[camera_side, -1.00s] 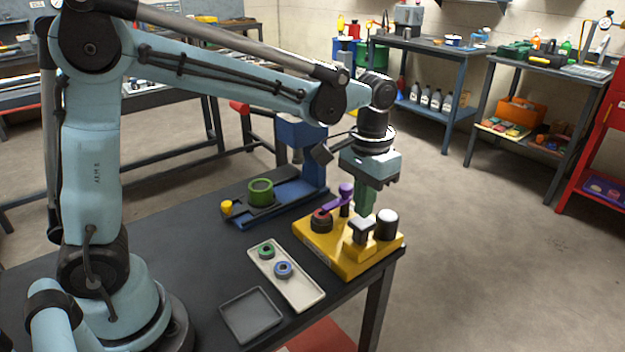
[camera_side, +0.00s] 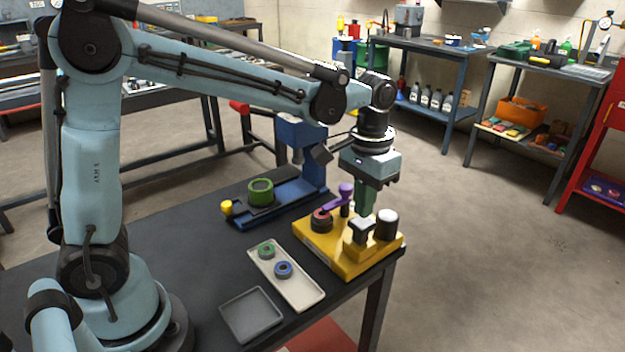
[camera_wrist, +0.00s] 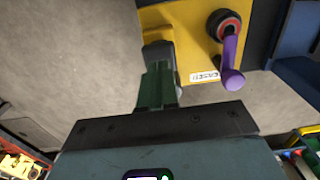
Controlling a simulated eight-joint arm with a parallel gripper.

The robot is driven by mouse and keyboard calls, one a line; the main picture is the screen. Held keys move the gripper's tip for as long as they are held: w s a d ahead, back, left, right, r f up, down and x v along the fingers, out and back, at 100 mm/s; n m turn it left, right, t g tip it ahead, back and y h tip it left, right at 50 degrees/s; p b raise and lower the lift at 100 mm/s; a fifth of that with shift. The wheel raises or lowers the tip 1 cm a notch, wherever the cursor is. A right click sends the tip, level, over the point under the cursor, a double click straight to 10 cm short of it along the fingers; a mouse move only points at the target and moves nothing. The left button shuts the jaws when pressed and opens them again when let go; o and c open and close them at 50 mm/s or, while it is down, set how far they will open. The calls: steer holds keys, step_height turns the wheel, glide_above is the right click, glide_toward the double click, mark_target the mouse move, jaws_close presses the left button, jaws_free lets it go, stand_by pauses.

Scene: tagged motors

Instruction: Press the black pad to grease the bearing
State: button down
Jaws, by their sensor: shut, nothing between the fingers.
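The yellow grease station (camera_side: 338,262) stands at the table's right corner, and its label reads GREASE in the wrist view. A square pad (camera_side: 361,231) on a yellow block looks dark with a bright, glare-lit top; it shows dark, partly hidden, in the wrist view (camera_wrist: 158,52). My gripper (camera_side: 363,213) points down with its green fingers shut and empty. The fingertips are at or just above the square pad; I cannot tell if they touch. The red-and-black bearing (camera_side: 321,220) sits at the station's left, under the end of a purple arm (camera_side: 340,196).
A black cylinder (camera_side: 386,224) with a pale top stands close right of the fingers. A cream tray (camera_side: 304,295) holds green and blue rings. An empty grey tray (camera_side: 252,316) lies in front. A blue press (camera_side: 302,160) with a green ring stands behind.

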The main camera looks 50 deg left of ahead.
mark_target(363, 221)
steer(key=shift+f, duration=1.85)
steer(key=shift+r, duration=1.85)
steer(key=shift+f, duration=1.9)
steer(key=shift+r, duration=1.95)
